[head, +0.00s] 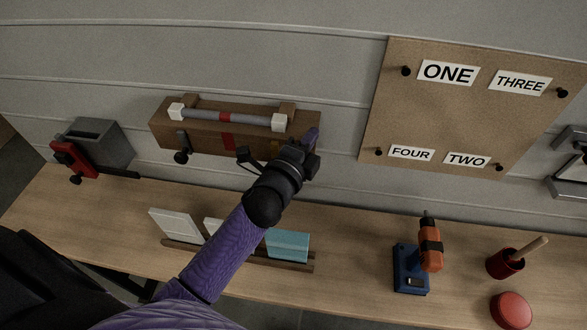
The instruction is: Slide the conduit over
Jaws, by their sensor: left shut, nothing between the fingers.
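The conduit (250,121) is a grey rod with white end blocks and a red band near its middle. It lies along the top of a wooden wall box (200,137), between wooden brackets. The box front has a red mark (228,142) below the band and a yellowish mark (275,146) farther right, partly hidden by my gripper. My left gripper (309,143) is shut and empty, in front of the box's right end, below and right of the conduit's right white block. Whether it touches the box I cannot tell. My right gripper is out of view.
White and teal panels (288,245) stand in a wooden rack on the bench under my left arm. A grey box with a red clamp (75,158) is at left. A labelled corkboard (470,120) hangs above.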

